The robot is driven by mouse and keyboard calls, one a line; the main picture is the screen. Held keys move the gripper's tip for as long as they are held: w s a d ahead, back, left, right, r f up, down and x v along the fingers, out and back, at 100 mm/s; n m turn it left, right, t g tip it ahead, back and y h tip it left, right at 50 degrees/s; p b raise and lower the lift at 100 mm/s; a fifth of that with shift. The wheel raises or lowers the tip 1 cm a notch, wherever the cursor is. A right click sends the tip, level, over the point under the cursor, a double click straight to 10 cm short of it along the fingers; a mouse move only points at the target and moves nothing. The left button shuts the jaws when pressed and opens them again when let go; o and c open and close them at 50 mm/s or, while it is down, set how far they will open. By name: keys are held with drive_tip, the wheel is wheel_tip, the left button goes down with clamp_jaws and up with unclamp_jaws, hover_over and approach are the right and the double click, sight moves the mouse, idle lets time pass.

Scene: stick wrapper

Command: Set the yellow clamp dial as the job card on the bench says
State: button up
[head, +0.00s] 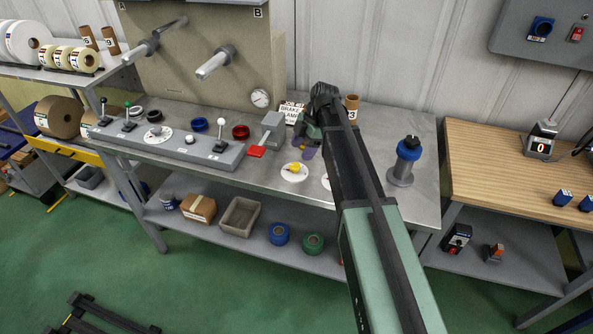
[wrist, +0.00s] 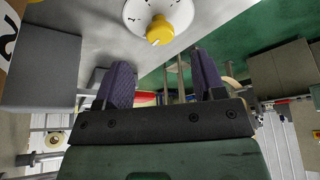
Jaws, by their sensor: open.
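The yellow clamp dial (head: 294,169) sits on a round white plate (head: 285,177) on the grey bench. In the wrist view the yellow dial (wrist: 157,32) is ahead of and between the fingers, apart from them; marks on its white plate (wrist: 134,16) are only partly readable. The job card (head: 291,111) stands at the back of the bench; "BRAKE" shows, but the rest is partly hidden or too small to read. My gripper (head: 308,150) is over the bench just behind the dial. Its purple-padded fingers (wrist: 163,82) are open with nothing between them.
A grey box with a red paddle (head: 257,151) stands left of the dial. A long lever panel (head: 170,142) lies further left. Another white plate (head: 326,184) is mostly hidden by my arm. A blue-collared post (head: 408,150) stands at the right, and a brown roll (head: 352,101) behind.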

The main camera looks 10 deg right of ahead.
sight(295, 165)
drive_tip(key=b+x, duration=0.3)
drive_tip(key=x, duration=0.2)
drive_tip(key=shift+d+f, duration=0.15)
drive_tip(key=shift+f, duration=0.05)
drive_tip(key=shift+a+f+b, duration=0.3)
drive_tip(key=shift+b, duration=0.05)
drive_tip(key=shift+r, duration=0.1)
drive_tip(key=c, duration=0.9)
